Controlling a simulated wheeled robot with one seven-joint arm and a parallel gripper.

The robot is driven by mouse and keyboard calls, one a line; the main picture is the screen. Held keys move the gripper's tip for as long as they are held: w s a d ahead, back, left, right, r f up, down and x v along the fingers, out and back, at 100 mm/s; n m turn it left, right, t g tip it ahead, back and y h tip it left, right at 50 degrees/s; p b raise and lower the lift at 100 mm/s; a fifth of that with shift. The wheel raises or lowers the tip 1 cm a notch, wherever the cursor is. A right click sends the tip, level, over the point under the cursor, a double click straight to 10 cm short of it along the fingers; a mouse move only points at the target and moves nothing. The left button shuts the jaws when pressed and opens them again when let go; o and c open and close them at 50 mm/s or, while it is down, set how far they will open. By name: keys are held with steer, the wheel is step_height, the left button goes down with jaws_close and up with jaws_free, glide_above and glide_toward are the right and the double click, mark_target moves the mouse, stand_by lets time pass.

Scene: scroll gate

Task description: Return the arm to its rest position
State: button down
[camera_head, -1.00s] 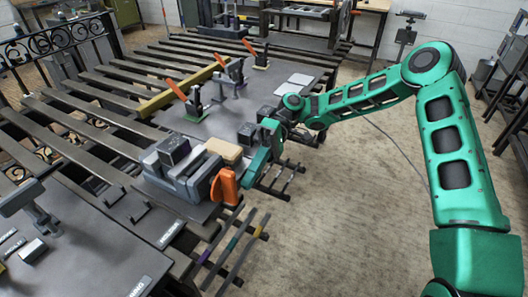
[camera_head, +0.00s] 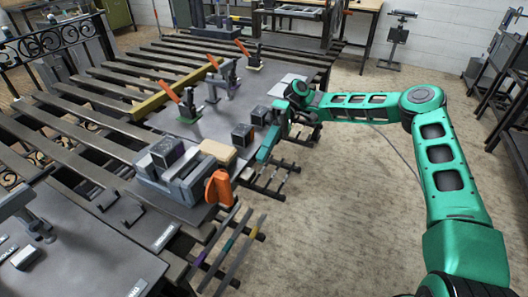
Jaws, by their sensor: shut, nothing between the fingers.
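My green arm reaches in from the right of the head view and bends down at its wrist over the near right edge of the slatted table (camera_head: 125,130). My gripper (camera_head: 266,153) points down and toward me, shut and empty. It hangs just right of the dark blocks on the grey plate and beyond the vise (camera_head: 170,178) with the orange handle (camera_head: 218,188). From this view I cannot tell how high it is above the table edge.
Dark blocks (camera_head: 242,135) stand close left of my gripper. Clamps with orange levers (camera_head: 186,104) stand further back. Coloured bars (camera_head: 240,247) stick out on a rack at the near edge. The floor (camera_head: 340,220) to the right is clear.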

stand_by(0.4)
steer(key=s+d+r+m+t+h, duration=0.2)
steer(key=s+d+m+t, duration=0.15)
steer(key=d, duration=0.55)
steer(key=s+d+r+m+t+h, duration=0.1)
steer(key=s+d+m+t+h, duration=0.15)
steer(key=s+d+m, duration=0.45)
steer(key=s+d+r+m+t+h, duration=0.1)
steer(key=s+d+r+m+t, duration=0.15)
steer(key=d, duration=0.85)
steer(key=s+d+r+m+t+h, duration=0.1)
steer(key=s+d+m+t, duration=0.3)
steer(key=s+d, duration=0.9)
steer(key=shift+s+d+r+m+t, duration=0.2)
steer(key=shift+s+m+t, duration=0.15)
steer(key=shift+s+m, duration=0.75)
